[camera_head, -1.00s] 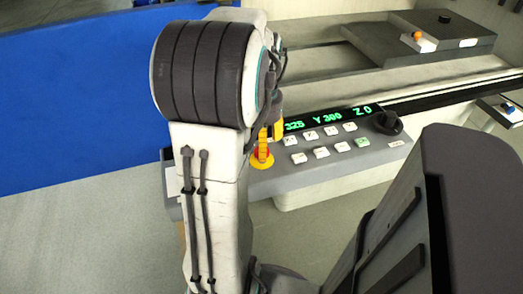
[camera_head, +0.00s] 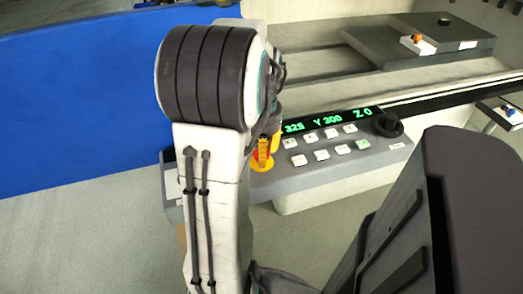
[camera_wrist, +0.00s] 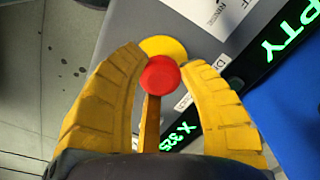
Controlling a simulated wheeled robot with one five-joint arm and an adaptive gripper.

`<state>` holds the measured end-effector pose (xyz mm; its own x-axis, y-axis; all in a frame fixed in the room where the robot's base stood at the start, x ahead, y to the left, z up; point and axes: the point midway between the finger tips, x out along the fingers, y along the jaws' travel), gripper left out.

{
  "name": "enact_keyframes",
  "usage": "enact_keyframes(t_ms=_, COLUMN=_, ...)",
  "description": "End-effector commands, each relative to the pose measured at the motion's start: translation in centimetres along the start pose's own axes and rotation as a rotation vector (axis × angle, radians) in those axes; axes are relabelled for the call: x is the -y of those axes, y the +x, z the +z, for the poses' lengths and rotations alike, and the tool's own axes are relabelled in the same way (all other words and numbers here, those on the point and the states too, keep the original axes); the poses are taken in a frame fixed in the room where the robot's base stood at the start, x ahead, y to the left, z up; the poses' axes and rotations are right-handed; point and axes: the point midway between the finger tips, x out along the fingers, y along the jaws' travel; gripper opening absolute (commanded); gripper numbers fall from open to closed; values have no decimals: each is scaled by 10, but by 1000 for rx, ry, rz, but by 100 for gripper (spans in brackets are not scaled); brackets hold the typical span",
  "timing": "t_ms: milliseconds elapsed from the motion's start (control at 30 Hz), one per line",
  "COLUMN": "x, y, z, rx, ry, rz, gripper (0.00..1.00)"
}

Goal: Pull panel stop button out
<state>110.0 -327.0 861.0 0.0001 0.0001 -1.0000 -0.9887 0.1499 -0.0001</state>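The panel stop button has a round red cap (camera_wrist: 160,76) on a yellow disc (camera_wrist: 164,47), on the left end of the grey control panel (camera_head: 330,165). In the head view the button (camera_head: 262,161) is partly hidden by my gripper. My gripper (camera_wrist: 163,60) has yellow curved fingers, one on each side of the red cap in the wrist view. A narrow orange-yellow strip runs below the cap between the fingers.
The panel has several white keys (camera_head: 309,141), a green key (camera_head: 362,144), a lit display (camera_head: 329,120) and a black knob (camera_head: 388,123) to the right. A blue panel (camera_head: 80,100) stands at left. A machine bed (camera_head: 330,82) lies behind.

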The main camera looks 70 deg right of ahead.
Motion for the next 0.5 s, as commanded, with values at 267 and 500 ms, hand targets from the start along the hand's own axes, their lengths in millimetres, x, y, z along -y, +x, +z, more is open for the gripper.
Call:
enact_keyframes(t_ms=267, x=0, y=0, z=0, rx=0, ry=0, rz=0, gripper=10)
enact_keyframes(t_ms=500, x=0, y=0, z=0, rx=1, ry=0, rz=0, gripper=0)
